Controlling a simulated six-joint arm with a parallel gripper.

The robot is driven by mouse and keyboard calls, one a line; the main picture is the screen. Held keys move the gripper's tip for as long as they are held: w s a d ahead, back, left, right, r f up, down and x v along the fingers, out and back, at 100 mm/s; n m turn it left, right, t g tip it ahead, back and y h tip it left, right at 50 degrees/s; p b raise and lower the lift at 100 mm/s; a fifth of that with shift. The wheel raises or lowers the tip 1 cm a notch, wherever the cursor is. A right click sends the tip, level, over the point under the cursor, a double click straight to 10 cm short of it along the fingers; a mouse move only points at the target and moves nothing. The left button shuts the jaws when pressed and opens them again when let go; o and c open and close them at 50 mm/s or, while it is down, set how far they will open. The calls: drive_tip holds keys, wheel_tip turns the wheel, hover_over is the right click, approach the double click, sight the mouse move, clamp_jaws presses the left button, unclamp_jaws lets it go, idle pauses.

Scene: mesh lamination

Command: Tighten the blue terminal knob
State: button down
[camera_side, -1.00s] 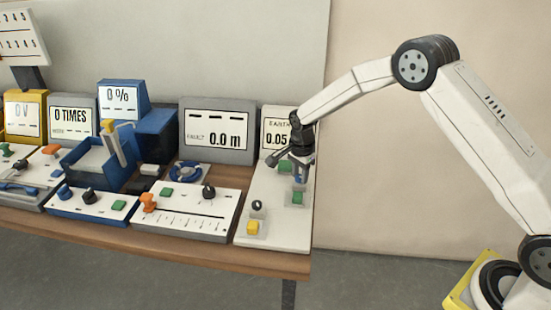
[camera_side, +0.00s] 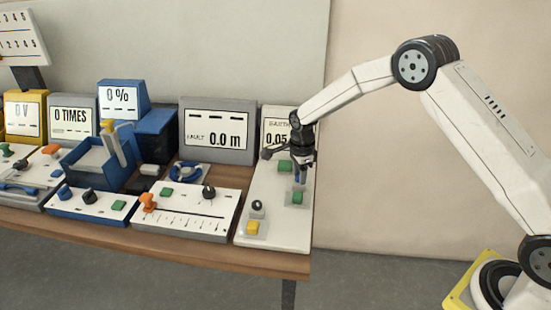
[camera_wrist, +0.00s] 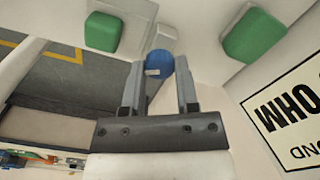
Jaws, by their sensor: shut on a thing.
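The blue terminal knob (camera_wrist: 159,63) is round and shows between my fingertips in the wrist view. My gripper (camera_wrist: 160,68) is shut on it, one finger at each side. In the side view my gripper (camera_side: 299,178) points down at the white panel (camera_side: 273,222) at the right end of the bench. The knob is mostly hidden there by the fingers. The knob's turn angle cannot be told.
Green buttons stand close by, one behind the gripper (camera_side: 285,166) and one in front (camera_side: 297,198). A black knob (camera_side: 257,206) and a yellow button (camera_side: 253,228) are nearer the front. A display (camera_side: 278,122) stands behind. Open floor lies right of the bench.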

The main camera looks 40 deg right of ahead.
drive_tip(key=shift+c, duration=1.8)
unclamp_jaws()
drive_tip(key=shift+r, duration=0.15)
drive_tip(key=shift+r, duration=3.75)
drive_tip(key=shift+s, duration=0.15)
drive_tip(key=shift+s+r+n, duration=0.15)
drive_tip(key=shift+n, duration=0.15)
drive_tip(key=s+r+n+t, duration=0.2)
drive_tip(key=s+n, duration=1.8)
drive_tip(key=s, duration=0.5)
drive_tip(key=shift+a+r+n+t, duration=0.15)
drive_tip(key=shift+a+n+t, duration=0.1)
drive_tip(key=shift+n+t, duration=0.05)
